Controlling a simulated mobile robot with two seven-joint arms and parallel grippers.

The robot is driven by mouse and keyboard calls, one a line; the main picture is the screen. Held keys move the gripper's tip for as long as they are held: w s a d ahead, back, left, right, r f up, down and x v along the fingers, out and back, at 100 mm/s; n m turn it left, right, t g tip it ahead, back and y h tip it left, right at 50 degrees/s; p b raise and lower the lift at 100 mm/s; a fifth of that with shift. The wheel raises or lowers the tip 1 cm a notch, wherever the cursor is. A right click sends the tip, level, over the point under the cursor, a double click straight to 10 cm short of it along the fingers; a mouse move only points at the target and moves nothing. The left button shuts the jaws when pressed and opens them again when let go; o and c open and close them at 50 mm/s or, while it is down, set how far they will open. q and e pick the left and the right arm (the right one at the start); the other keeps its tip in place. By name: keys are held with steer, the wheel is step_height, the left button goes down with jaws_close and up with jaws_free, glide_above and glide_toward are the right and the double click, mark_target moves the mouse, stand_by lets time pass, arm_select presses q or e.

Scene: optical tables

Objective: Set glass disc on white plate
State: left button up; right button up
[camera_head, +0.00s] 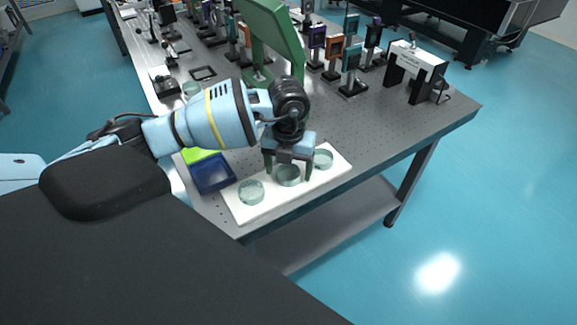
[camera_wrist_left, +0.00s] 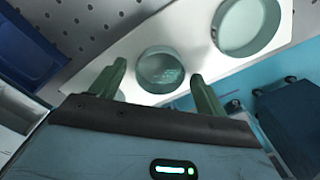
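The white plate (camera_head: 270,201) lies near the front edge of the table. Three clear glass discs are on it in a row: a left one (camera_head: 251,192), a middle one (camera_head: 288,177) and a right one (camera_head: 323,159). My left gripper (camera_head: 288,170) is over the plate, pointing down, with its fingers apart on either side of the middle disc. In the left wrist view the middle disc (camera_wrist_left: 161,70) shows between the open fingers (camera_wrist_left: 157,88), with gaps to both. Another disc (camera_wrist_left: 248,27) lies beyond. My right gripper is not in view.
A dark blue tray (camera_head: 213,174) and a bright green tray (camera_head: 199,155) stand left of the plate. A round glassy thing (camera_head: 191,89) is behind my left arm. A green panel (camera_head: 272,35) and several optics mounts stand farther back. The table right of the plate is clear.

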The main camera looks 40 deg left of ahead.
mark_target(289, 172)
arm_select(q)
step_height(289, 172, up, 12)
steer(key=shift+r+p, duration=0.2)
steer(key=shift+p, duration=0.1)
stand_by(0.4)
